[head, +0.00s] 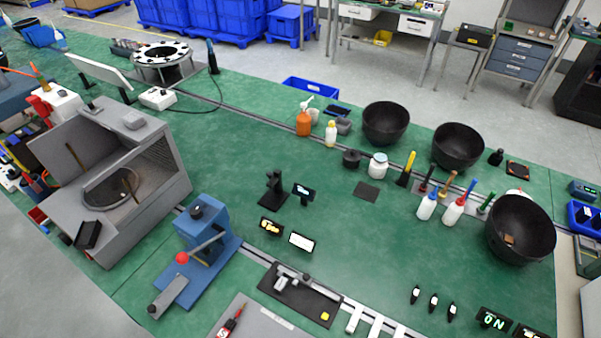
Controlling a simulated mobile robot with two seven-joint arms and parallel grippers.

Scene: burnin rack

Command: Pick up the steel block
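I cannot pick out the steel block with certainty. A small dark grey block-like thing (343,127) lies at the back middle of the green bench, beside a white bottle with a yellow cap (331,134); its material is too small to tell. Neither of my grippers shows in the head view, so nothing is seen held.
The green bench (240,140) is crowded. A grey cabinet with an open front (165,160) and a blue lever press (200,245) stand left. Several black bowls (386,122) stand right. A black fixture plate (300,294) lies at the front. The centre-left surface is clear.

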